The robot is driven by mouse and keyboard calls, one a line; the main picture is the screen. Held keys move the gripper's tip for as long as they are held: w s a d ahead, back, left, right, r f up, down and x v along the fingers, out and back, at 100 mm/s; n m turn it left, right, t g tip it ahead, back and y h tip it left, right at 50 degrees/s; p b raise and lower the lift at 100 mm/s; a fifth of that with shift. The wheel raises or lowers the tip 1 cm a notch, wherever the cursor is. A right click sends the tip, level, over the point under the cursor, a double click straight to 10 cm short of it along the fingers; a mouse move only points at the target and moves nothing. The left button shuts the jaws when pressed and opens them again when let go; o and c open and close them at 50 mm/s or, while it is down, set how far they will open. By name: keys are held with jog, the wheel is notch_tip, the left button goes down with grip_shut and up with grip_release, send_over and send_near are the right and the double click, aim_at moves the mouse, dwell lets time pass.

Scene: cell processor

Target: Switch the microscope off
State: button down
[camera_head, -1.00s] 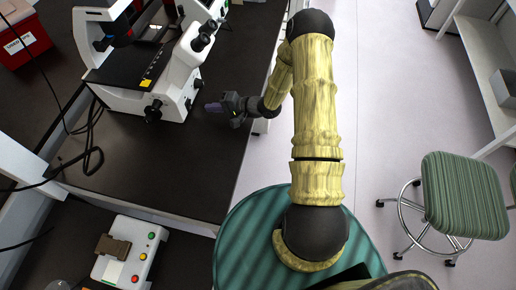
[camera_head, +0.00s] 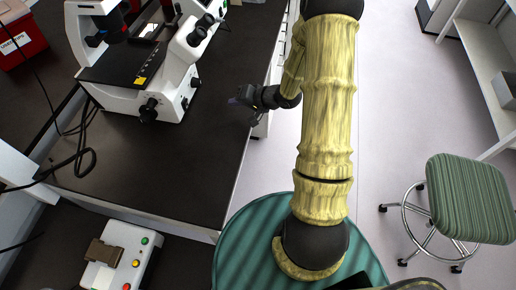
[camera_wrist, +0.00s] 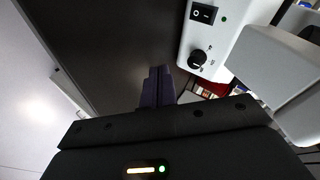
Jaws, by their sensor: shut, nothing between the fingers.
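The white microscope (camera_head: 166,85) stands on the black bench at the upper left of the head view. In the wrist view, a white microscope panel (camera_wrist: 212,40) shows at the upper right, with a black rocker switch (camera_wrist: 202,13), a small green light (camera_wrist: 223,19) and a black knob (camera_wrist: 197,59). My gripper (camera_head: 236,100) is to the right of the microscope, near the bench's right edge and apart from it. In the wrist view my gripper's purple fingers (camera_wrist: 158,86) are together and empty, below and left of the knob.
The black bench (camera_head: 190,165) is clear between my gripper and the front edge. Cables (camera_head: 80,150) lie left of the microscope. A red box (camera_head: 18,35) stands at the far left. A white control box (camera_head: 122,255) with coloured buttons is at the lower left. A green stool (camera_head: 468,195) is at right.

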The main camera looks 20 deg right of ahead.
jog(key=shift+d+n+h+b, duration=0.3)
jog(key=shift+h+b, duration=0.1)
jog(key=shift+h, duration=0.5)
jog(key=shift+s+d+r+n+h+b, duration=0.2)
jog(key=shift+s+d+n+h+b, duration=0.15)
jog(key=shift+h, duration=0.35)
jog(key=shift+s+d+r+n+g+h+b, duration=0.25)
jog(key=shift+s+d+g+h+b, duration=0.15)
jog(key=shift+h, duration=0.3)
jog(key=shift+s+d+r+h+b, duration=0.1)
jog(key=shift+s+r+h+b, duration=0.05)
jog(key=shift+s+h+b, duration=0.15)
jog(key=shift+s+d+r+h+b, duration=0.1)
jog(key=shift+s+h+b, duration=0.05)
jog(key=shift+s+h, duration=0.2)
jog(key=s+a+r+n+g+h+b, duration=0.1)
jog(key=s+g+b, duration=0.1)
jog(key=s, duration=0.7)
jog(key=s+a+r+n+g+h+b, duration=0.1)
jog(key=s+a+n+g+b, duration=0.1)
jog(key=s, duration=0.7)
jog(key=shift+g+b, duration=0.5)
jog(key=shift+s+r, duration=0.1)
